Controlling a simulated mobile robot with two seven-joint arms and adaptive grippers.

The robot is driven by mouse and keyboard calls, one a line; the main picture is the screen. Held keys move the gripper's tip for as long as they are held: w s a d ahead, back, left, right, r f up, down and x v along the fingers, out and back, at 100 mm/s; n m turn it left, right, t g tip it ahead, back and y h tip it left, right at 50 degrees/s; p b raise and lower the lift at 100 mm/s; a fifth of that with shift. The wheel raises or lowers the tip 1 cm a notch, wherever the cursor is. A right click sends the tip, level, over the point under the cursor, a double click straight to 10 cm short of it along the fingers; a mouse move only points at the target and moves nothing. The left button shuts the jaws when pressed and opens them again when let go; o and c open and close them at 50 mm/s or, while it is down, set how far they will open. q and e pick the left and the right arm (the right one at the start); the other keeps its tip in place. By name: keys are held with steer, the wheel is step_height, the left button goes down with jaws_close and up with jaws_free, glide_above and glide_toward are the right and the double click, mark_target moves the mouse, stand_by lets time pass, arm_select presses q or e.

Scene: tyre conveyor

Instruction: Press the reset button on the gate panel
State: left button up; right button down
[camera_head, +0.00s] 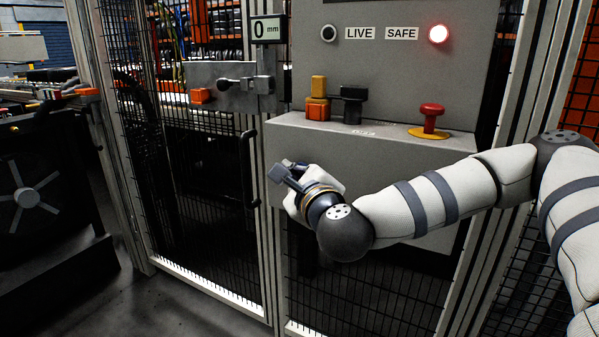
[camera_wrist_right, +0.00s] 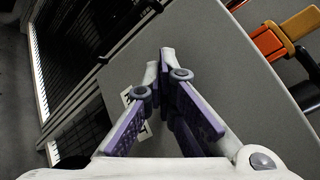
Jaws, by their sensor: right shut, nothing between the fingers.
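The grey gate panel (camera_head: 400,85) stands at the upper right, with a grey box-shaped ledge (camera_head: 370,165) jutting out below it. My right gripper (camera_head: 285,172) is in front of the ledge's left front side. In the right wrist view its fingers (camera_wrist_right: 167,58) are closed together and empty, over a grey face. A white label with dark letters (camera_wrist_right: 143,130) shows partly behind the fingers; I cannot read it. I cannot make out a button marked reset; it may be hidden by my gripper. My left gripper is not in view.
The panel has an unlit LIVE lamp (camera_head: 328,33) and a lit red SAFE lamp (camera_head: 438,34). On the ledge stand an orange-and-yellow block (camera_head: 317,105), a black block (camera_head: 352,105) and a red mushroom knob (camera_head: 431,116). A mesh gate (camera_head: 200,210) with a latch (camera_head: 245,84) is left.

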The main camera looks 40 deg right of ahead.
steer(key=shift+s+a, duration=0.35)
steer(key=shift+a, duration=0.45)
steer(key=shift+s+a, duration=0.3)
steer(key=shift+a, duration=0.45)
steer(key=shift+s+a, duration=0.35)
steer(key=shift+a, duration=0.45)
steer(key=shift+s+a, duration=0.3)
steer(key=shift+a, duration=0.45)
